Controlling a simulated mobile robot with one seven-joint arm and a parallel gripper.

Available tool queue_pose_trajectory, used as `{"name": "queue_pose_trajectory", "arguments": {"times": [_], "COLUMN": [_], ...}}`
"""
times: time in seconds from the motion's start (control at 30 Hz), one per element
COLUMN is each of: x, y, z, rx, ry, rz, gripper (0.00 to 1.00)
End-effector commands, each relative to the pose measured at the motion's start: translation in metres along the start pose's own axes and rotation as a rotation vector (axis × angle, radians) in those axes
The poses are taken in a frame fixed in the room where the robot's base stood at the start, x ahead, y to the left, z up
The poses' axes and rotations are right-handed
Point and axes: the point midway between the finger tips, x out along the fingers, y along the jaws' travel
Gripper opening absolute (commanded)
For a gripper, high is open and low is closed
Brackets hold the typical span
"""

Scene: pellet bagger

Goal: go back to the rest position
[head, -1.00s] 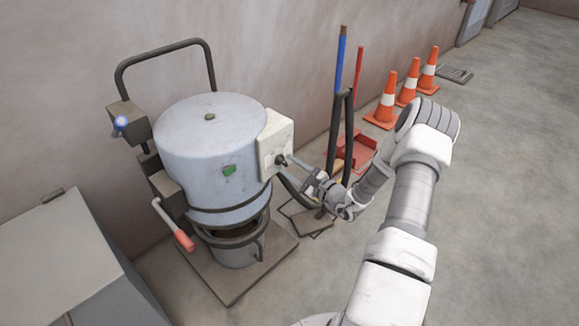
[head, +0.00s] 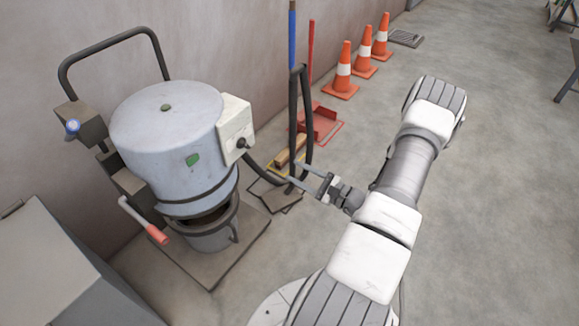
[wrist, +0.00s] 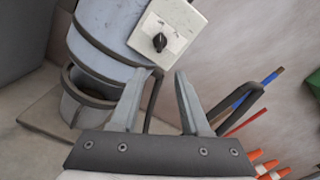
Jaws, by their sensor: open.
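My gripper (head: 304,181) is open and empty, to the right of the pellet bagger and apart from it. Its two fingers also show spread in the wrist view (wrist: 158,95), with nothing between them. The bagger (head: 165,135) is a pale blue-grey drum with a black hose. A white control box (head: 236,122) with a dark knob (head: 241,144) is on its right side. The knob also shows in the wrist view (wrist: 160,42), beyond the fingers. A bucket (head: 210,236) stands under the drum.
A red-handled lever (head: 157,235) sticks out at the bagger's lower left. A grey cabinet (head: 45,270) stands at front left. Blue and red poles (head: 292,40), a red dustpan (head: 318,124) and orange cones (head: 343,72) line the wall.

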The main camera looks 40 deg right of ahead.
Motion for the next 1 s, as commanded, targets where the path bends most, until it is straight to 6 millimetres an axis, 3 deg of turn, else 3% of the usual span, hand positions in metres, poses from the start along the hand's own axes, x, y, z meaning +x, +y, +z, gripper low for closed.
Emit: {"name": "queue_pose_trajectory", "arguments": {"times": [0.53,0.63,0.77,1.0], "x": [0.0,0.005,0.025,0.057], "y": [0.0,0.002,0.009,0.053], "z": [0.0,0.009,0.042,0.136], "rx": [-0.001,-0.012,-0.06,-0.223], "ry": [-0.001,-0.017,-0.075,-0.222], "rz": [0.002,0.033,0.16,0.557], "gripper": [0.46,0.46,0.46,0.46]}}
